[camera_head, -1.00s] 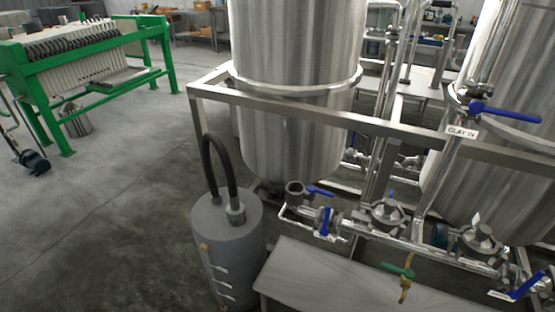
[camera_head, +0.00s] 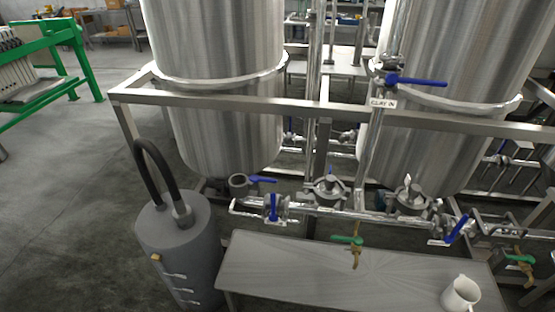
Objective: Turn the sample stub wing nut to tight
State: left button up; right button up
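A short open pipe stub (camera_head: 239,184) with a blue lever handle (camera_head: 263,180) stands at the left end of the pipe run, below the left tank. Right of it is a pipe fitting with an upright blue handle (camera_head: 273,206). Two round metal pump or valve bodies, one in the middle (camera_head: 328,189) and one to the right (camera_head: 410,198), sit along the same run. Small clamps show on the pipes, but a wing nut is too small to make out, and no sample stub label is readable. Neither of my grippers is in view.
A grey bench (camera_head: 330,268) stands before the pipes, with a white jug (camera_head: 461,294) on it and a green-handled brass tap (camera_head: 355,247) above. A grey cylinder (camera_head: 178,245) with a black hose stands left. The floor further left (camera_head: 75,195) is clear.

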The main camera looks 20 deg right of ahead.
aim_at(306, 195)
jog(key=k, duration=1.3)
jog(key=z, duration=0.9)
jog(key=i, duration=1.2)
jog(key=u, duration=0.15)
